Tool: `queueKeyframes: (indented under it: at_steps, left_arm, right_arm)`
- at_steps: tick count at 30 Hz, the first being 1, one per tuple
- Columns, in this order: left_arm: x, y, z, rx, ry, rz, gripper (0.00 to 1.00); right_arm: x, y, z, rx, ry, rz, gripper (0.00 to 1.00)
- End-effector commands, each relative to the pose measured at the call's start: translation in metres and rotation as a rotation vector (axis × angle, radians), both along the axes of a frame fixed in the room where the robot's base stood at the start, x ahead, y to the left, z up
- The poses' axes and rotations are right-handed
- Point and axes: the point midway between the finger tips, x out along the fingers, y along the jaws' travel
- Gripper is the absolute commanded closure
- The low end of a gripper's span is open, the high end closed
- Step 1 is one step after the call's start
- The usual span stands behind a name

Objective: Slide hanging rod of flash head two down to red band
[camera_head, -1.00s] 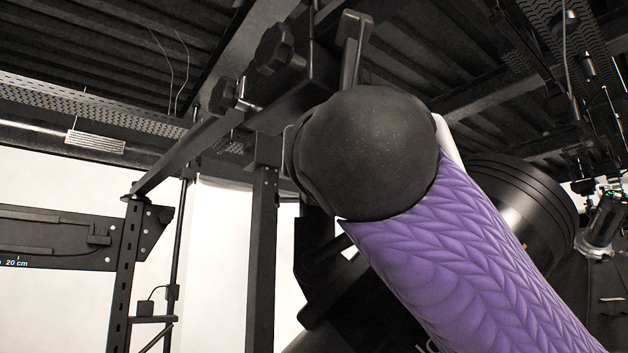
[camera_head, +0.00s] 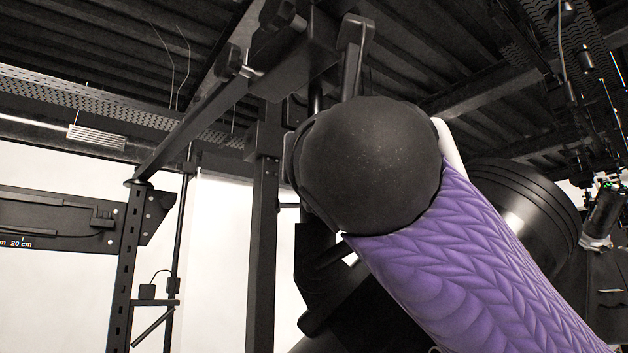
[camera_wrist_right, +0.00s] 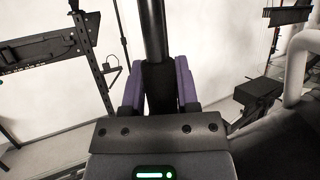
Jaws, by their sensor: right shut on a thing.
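In the right wrist view, my right gripper (camera_wrist_right: 158,88) is shut around a black upright rod (camera_wrist_right: 153,28). Its purple-sided fingers stand on either side of a wider black section of the rod. The rod rises out of the top of the picture, and its lower end is hidden behind the gripper body. In the head view, a dark body with small green lights at the right edge may be my right wrist, too small to be sure. No red band shows. I cannot tell which part is flash head two. My left gripper is in neither view.
A large black ribbed cylinder (camera_head: 520,205) stands at centre right. Black posts and a slanted beam (camera_head: 190,130) with knobs stand at left, beside a scale bar (camera_head: 55,225). Pale pipework (camera_wrist_right: 297,70) and a dark box (camera_wrist_right: 258,92) are right of the gripper.

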Motion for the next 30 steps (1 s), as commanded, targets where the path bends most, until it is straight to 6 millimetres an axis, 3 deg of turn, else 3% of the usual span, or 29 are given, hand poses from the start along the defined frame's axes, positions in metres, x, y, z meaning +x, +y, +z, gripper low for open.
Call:
queueKeyframes:
  at_steps: [1, 3, 9, 13, 23, 24, 28, 30]
  left_arm:
    - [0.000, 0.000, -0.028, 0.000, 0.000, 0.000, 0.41]
    - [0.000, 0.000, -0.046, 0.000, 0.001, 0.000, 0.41]
    - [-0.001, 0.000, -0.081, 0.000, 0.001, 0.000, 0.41]
    - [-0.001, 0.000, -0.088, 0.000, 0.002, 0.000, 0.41]
    - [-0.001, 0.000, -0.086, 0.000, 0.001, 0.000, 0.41]
    - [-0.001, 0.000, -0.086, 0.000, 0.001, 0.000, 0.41]
    - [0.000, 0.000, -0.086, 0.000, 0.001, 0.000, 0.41]
    - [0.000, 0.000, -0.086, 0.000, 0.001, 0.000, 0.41]
  right_arm:
    - [0.001, 0.000, -0.031, -0.003, 0.005, 0.000, 1.00]
    - [0.001, 0.001, -0.052, -0.004, 0.005, 0.000, 1.00]
    - [0.001, 0.000, -0.094, -0.002, 0.007, 0.000, 1.00]
    - [0.001, 0.001, -0.104, -0.003, 0.008, 0.000, 1.00]
    - [0.001, 0.001, -0.102, -0.002, 0.007, 0.001, 1.00]
    - [0.001, 0.001, -0.102, -0.002, 0.006, 0.001, 0.57]
    - [0.001, 0.000, -0.102, -0.002, 0.006, 0.001, 0.30]
    - [0.001, 0.000, -0.102, -0.002, 0.006, 0.001, 0.26]
